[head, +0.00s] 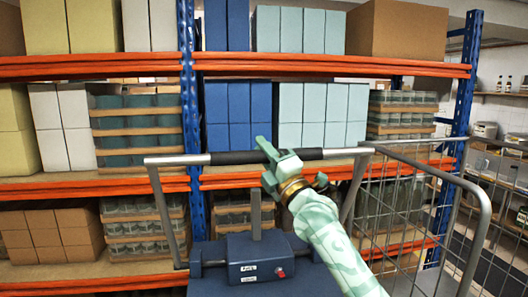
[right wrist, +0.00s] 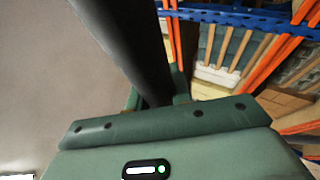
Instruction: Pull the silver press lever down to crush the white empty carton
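The silver press lever (head: 180,160) is a wide bar with a black grip (head: 232,157) in its middle and side arms running down. It stands raised above the dark blue press body (head: 258,262). The white empty carton cannot be made out in or at the press. My left gripper is not in view.
A wire cage trolley (head: 400,205) stands close on the right of my right arm. Behind the press is a rack with orange beams (head: 330,63) and blue posts (head: 190,100), full of boxes and jar trays. A grey upright post (head: 256,210) rises from the press.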

